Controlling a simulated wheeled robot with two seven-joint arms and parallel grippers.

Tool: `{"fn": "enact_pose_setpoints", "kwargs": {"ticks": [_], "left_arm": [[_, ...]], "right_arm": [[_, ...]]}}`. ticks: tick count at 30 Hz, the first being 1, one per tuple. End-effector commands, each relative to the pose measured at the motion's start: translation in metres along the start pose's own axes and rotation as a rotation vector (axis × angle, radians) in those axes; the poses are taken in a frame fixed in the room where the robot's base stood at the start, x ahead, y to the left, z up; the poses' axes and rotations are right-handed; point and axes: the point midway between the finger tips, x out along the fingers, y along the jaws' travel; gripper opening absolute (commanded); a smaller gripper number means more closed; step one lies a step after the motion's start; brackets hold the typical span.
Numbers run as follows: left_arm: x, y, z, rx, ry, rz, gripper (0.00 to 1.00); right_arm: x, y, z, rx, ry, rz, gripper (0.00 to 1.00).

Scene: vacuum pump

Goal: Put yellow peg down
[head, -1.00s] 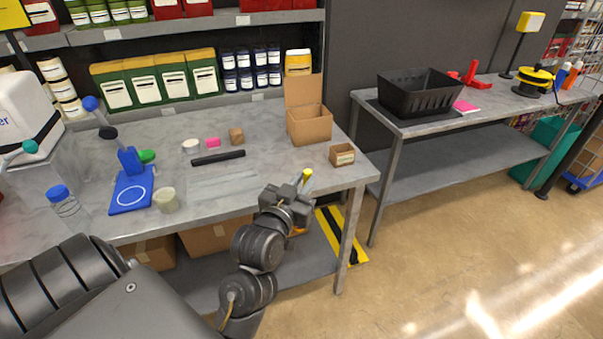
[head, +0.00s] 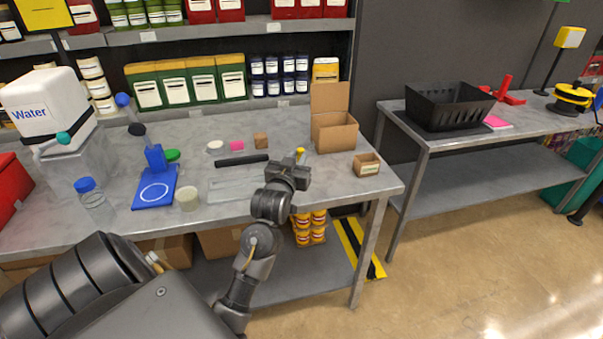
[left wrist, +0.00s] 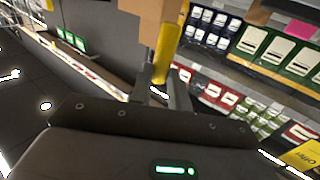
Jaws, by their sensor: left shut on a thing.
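The yellow peg (head: 300,153) stands up from between the fingers of my left gripper (head: 293,168) in the head view. That gripper is shut on the peg, over the front right part of the grey table (head: 335,187), just left of a small labelled cardboard box. In the left wrist view the peg (left wrist: 166,50) rises between the two fingers (left wrist: 160,88), slightly tilted, with its lower end between them. I cannot tell how far the peg is above the tabletop. My right gripper is not in view.
An open cardboard box (head: 334,137) stands behind the gripper, and the small labelled box (head: 366,165) stands to its right. A black bar (head: 241,161), a pink block (head: 237,146) and a blue stand (head: 154,188) are to the left. A black basket (head: 450,108) sits on the second table.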

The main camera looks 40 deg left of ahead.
Motion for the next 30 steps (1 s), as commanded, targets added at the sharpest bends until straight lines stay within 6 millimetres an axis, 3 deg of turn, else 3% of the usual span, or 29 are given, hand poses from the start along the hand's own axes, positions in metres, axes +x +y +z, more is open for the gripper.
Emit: {"fn": "enact_pose_setpoints", "kwargs": {"ticks": [3,9,15,24,30], "left_arm": [[0.017,-0.001,0.022,0.002,-0.006,0.0,0.0],[0.031,-0.002,0.038,0.001,-0.001,0.001,0.0],[0.034,-0.002,0.043,0.001,-0.002,0.001,0.0],[0.036,-0.002,0.076,0.0,-0.002,0.001,0.0],[0.036,-0.002,0.077,0.0,0.0,0.002,0.0]], "right_arm": [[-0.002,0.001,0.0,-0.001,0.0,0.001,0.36],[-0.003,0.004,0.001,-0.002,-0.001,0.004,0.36],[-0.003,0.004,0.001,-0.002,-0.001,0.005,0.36],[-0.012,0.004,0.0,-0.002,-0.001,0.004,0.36],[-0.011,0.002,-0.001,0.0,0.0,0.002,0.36]]}}
